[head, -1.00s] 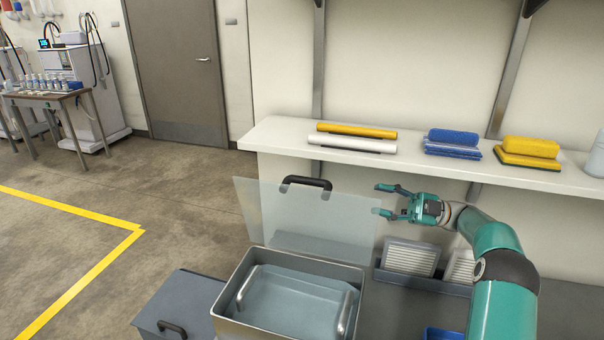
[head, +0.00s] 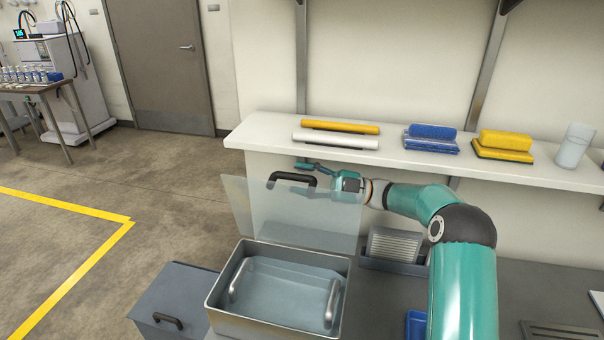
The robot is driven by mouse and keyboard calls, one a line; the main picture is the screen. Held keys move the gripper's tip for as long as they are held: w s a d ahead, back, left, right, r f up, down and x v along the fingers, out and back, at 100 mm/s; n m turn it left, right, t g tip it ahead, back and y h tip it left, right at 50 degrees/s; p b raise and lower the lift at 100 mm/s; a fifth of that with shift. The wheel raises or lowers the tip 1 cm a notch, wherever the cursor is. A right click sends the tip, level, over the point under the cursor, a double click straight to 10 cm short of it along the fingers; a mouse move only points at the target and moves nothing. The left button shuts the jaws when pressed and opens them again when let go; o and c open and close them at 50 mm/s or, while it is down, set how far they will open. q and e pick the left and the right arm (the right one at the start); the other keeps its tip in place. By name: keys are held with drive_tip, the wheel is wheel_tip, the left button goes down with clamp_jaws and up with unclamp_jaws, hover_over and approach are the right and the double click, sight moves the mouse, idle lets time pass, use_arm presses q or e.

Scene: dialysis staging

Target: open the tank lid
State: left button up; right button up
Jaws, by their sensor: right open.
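The steel tank (head: 214,301) stands open at the lower middle, with an inner tray with two metal handles (head: 332,303) inside it. Its clear lid (head: 255,215) stands raised, nearly upright, along the tank's back edge. A black handle (head: 293,178) sits at the lid's top edge. My right gripper (head: 305,168) is open and empty at the lid's upper right, its fingers pointing left beside the handle. Part of it shows through the clear sheet, so it seems to be behind the lid. I cannot tell whether it touches the lid. My left gripper is out of view.
A white shelf (head: 262,136) runs behind the tank, close to my right arm, with yellow and white rolls (head: 340,127), blue cloths (head: 430,143), yellow sponges (head: 505,145) and a cup (head: 572,146). A grey box (head: 172,300) stands left of the tank. The floor further left is clear.

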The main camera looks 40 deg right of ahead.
drive_tip(key=shift+w+a, duration=0.25)
drive_tip(key=shift+a, duration=0.05)
clamp_jaws()
idle(0.3)
